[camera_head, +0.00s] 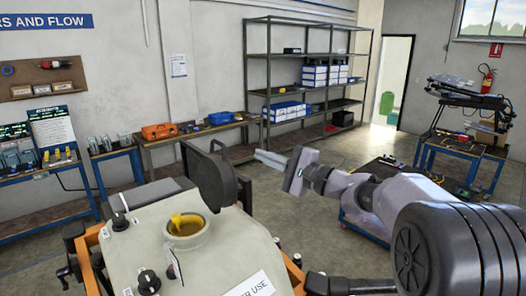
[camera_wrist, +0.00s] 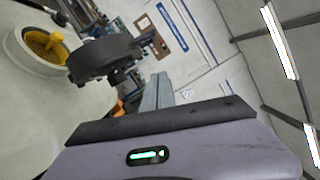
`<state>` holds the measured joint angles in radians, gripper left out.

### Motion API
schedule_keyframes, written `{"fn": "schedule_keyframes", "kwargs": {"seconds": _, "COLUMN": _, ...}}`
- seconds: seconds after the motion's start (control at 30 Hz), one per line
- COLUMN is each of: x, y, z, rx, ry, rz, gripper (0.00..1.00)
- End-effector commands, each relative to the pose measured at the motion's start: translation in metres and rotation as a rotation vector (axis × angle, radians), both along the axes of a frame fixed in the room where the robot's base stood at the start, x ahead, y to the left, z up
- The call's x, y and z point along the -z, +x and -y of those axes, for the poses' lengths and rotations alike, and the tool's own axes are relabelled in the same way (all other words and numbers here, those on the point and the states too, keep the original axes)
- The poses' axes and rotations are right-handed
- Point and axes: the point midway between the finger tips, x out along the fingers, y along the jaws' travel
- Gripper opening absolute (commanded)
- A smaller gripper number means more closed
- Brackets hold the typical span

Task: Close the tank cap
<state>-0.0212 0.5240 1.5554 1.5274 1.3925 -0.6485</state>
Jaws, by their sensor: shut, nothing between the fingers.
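The pale tank (camera_head: 140,250) fills the lower left of the head view. Its round filler opening (camera_head: 186,238) is uncovered, with a yellow strainer (camera_head: 187,224) inside. The dark round tank cap (camera_head: 214,180) stands tilted up on edge behind and right of the opening. My gripper (camera_head: 260,157) is shut and empty, to the right of the cap and apart from it in the picture. In the wrist view the cap (camera_wrist: 105,56) lies left of my gripper's fingers (camera_wrist: 156,90), with the yellow strainer (camera_wrist: 45,45) at upper left.
Black knobs (camera_head: 148,281) stand on the tank top near the opening. A workbench with an orange case (camera_head: 159,131) and metal shelving (camera_head: 310,90) line the back wall. A low blue cart (camera_head: 365,222) stands behind my arm. Floor between cart and shelving is open.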

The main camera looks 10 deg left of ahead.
Motion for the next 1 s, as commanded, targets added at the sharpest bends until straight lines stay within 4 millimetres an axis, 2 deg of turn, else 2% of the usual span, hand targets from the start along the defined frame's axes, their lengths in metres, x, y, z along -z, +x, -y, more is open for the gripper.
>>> {"fn": "schedule_keyframes", "kwargs": {"seconds": 0.3, "x": -0.009, "y": 0.032, "z": -0.062, "rx": -0.003, "ry": -0.002, "rz": -0.002, "gripper": 0.0}}
{"fn": "schedule_keyframes", "kwargs": {"seconds": 0.4, "x": -0.016, "y": 0.019, "z": -0.072, "rx": -0.001, "ry": -0.002, "rz": -0.002, "gripper": 0.0}}
{"fn": "schedule_keyframes", "kwargs": {"seconds": 0.6, "x": -0.021, "y": 0.005, "z": -0.083, "rx": 0.0, "ry": -0.003, "rz": -0.001, "gripper": 0.0}}
{"fn": "schedule_keyframes", "kwargs": {"seconds": 1.0, "x": -0.02, "y": 0.003, "z": -0.085, "rx": 0.0, "ry": -0.005, "rz": 0.0, "gripper": 0.0}}
